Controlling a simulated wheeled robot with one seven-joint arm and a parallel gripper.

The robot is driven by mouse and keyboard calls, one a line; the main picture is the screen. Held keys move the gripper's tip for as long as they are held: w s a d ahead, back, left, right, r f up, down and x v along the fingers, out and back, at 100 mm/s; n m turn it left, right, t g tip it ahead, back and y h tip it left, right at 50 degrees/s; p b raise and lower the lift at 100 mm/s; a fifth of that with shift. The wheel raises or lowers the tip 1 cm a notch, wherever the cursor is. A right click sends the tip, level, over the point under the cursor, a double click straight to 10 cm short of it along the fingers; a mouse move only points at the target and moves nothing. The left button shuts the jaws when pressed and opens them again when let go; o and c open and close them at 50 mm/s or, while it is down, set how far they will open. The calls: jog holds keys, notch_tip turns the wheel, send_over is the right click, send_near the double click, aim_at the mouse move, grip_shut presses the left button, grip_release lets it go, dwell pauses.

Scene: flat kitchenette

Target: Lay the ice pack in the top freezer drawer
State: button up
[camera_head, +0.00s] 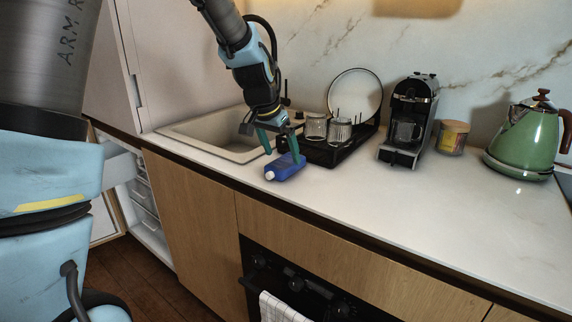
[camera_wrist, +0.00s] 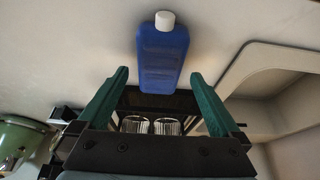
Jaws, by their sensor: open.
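The ice pack (camera_head: 285,168) is a flat blue bottle with a white cap, lying on the counter near its front edge, in front of the dish rack. My gripper (camera_head: 281,145) is open and points down just above it, with the fingers at either side. In the wrist view the ice pack (camera_wrist: 162,58) shows between and beyond the two green fingertips (camera_wrist: 160,76), with no clear contact. The open freezer (camera_head: 145,192) is at the left below the counter, with white drawers inside. A light drawer (camera_head: 119,166) at its top appears pulled out, partly hidden by my body; its inside is hard to see.
The sink (camera_head: 215,140) lies left of the ice pack. A black dish rack (camera_head: 325,155) with glasses and a plate stands close behind it. A coffee machine (camera_head: 408,120), a tin (camera_head: 453,138) and a green kettle (camera_head: 525,140) stand to the right. The front right counter is clear.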

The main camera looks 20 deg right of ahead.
aim_at(285, 161)
jog(key=shift+p+x, duration=0.35)
jog(key=shift+x, duration=1.45)
grip_shut()
